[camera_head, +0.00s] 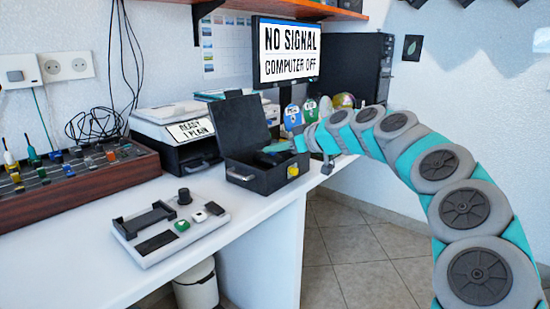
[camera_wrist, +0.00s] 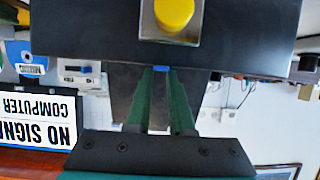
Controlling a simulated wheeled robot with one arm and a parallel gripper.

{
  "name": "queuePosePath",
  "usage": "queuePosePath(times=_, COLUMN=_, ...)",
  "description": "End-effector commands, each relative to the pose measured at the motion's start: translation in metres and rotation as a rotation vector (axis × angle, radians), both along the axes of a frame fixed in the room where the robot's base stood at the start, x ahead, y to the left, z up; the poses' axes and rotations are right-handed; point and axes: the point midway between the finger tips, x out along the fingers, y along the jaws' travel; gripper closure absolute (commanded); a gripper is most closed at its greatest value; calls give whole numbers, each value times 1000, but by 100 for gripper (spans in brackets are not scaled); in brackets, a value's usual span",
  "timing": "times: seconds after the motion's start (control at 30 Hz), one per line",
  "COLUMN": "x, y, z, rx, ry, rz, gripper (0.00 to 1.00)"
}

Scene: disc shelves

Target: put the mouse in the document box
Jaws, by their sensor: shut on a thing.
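The document box (camera_head: 268,181) is a black box on the white desk, with its lid (camera_head: 240,125) standing open. A yellow round button on its right side shows large in the wrist view (camera_wrist: 174,12). My gripper (camera_wrist: 160,72) reaches from the right to the box's rim, with its green fingers close together. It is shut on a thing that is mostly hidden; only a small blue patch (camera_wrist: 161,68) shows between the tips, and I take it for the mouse. A dark shape lies inside the box in the head view, too small to make out.
A printer (camera_head: 180,125) stands behind the box, with a monitor (camera_head: 288,52) and a black computer case (camera_head: 350,65) beyond. A grey device (camera_head: 170,230) with knobs lies in front. A brown mixer (camera_head: 75,180) is at left. The desk ends right of the box.

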Motion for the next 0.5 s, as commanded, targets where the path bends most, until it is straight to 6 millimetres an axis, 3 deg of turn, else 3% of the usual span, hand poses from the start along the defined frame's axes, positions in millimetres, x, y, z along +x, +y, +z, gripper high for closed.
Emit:
queuePosePath(times=0.2, x=-1, y=1, z=-27, rx=-1, ry=3, rz=2, gripper=100)
queuePosePath(times=0.5, x=0, y=1, z=-29, rx=-1, ry=2, rz=2, gripper=100)
